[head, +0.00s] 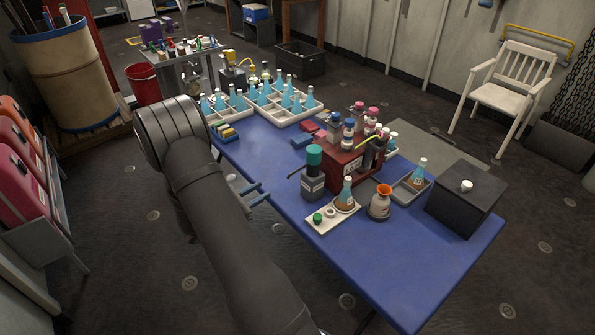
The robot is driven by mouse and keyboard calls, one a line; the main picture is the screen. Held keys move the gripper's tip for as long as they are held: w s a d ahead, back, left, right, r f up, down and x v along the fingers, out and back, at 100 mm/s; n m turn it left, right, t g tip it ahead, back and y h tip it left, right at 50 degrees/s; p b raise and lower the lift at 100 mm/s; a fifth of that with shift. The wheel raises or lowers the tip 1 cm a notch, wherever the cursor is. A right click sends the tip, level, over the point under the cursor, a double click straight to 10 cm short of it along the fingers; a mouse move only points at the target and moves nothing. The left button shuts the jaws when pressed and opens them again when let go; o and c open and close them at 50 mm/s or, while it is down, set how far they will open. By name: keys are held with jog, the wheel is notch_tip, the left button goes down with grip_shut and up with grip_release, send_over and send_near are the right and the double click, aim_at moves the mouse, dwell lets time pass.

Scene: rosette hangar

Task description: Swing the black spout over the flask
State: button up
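A dark bottle (313,184) with a green top stands upright near the front edge of the blue table. A thin black spout (295,173) sticks out from it to the left, away from the flask. A flask (345,194), blue above and brown below, stands on a white tray (322,226) just right of the bottle. My gripper (267,190) is left of the bottle, by the table's front edge. Its two fingers point right and are apart, with nothing seen between them. My arm hides part of the table's left edge.
A red rack (342,164) of bottles stands behind. A dark box (467,202) is at the right. White crates (290,119) of blue flasks are at the back. The table's front right (400,270) is clear.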

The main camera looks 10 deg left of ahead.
aim_at(291, 174)
jog(key=x, duration=1.5)
jog(key=shift+w+d, duration=0.2)
grip_shut()
